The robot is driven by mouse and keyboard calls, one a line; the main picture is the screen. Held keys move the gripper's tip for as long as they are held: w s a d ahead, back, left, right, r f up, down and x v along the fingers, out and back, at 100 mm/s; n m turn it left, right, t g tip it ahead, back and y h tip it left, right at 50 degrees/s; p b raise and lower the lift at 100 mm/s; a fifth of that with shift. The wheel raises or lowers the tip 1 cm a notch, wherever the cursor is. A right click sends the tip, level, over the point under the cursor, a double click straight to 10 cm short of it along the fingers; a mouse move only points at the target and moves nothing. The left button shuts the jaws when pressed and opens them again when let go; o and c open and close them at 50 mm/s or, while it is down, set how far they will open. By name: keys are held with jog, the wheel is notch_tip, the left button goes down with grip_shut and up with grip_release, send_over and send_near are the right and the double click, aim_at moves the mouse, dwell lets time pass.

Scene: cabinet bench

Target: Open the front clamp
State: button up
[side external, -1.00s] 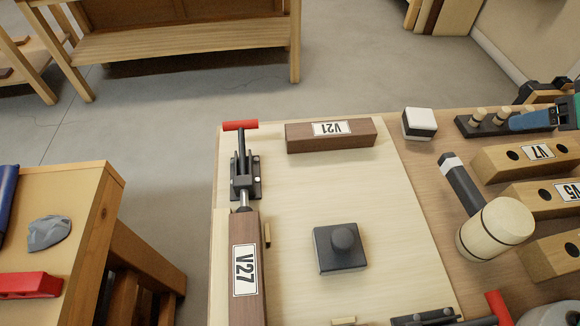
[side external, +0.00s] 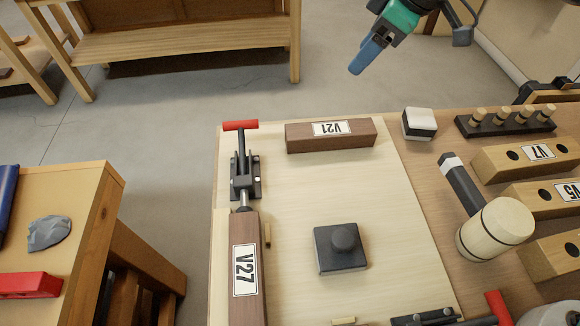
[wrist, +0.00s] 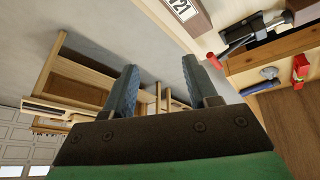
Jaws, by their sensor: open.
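Two black toggle clamps with red handles are on the pale board. One clamp (side external: 245,178) is at the board's far left, its red handle (side external: 240,125) at the far end and its rod against the block V27 (side external: 246,285). The other clamp (side external: 425,318) is at the near edge, partly cut off, with a raised red handle (side external: 498,306). I cannot tell which is the front one. My gripper (side external: 357,68) is open and empty, above the floor beyond the bench, apart from both clamps. In the wrist view, its fingers (wrist: 160,82) are spread; the far-left clamp (wrist: 262,32) shows upper right.
Block V21 (side external: 350,134) lies along the board's far edge. A dark knobbed block (side external: 341,249) sits mid-board. A mallet (side external: 495,228), a black-and-white block (side external: 419,124), a peg rack (side external: 505,122) and drilled wooden blocks (side external: 525,157) stand right. A side table (side external: 75,195) is left.

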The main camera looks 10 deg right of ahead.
aim_at(259, 121)
jog(key=a+f+n+g, duration=0.1)
jog(key=a+f+n, duration=0.1)
jog(key=a, duration=0.2)
jog(key=a+f+n, duration=0.2)
jog(key=a, duration=0.2)
jog(key=a+f+n+g, duration=0.1)
jog(key=a+f+n, duration=0.1)
jog(key=a, duration=0.3)
jog(key=shift+f+g+y, duration=0.3)
jog(key=shift+f+y, duration=0.1)
jog(key=shift+s+x, duration=0.2)
jog(key=shift+x, duration=2.8)
grip_shut()
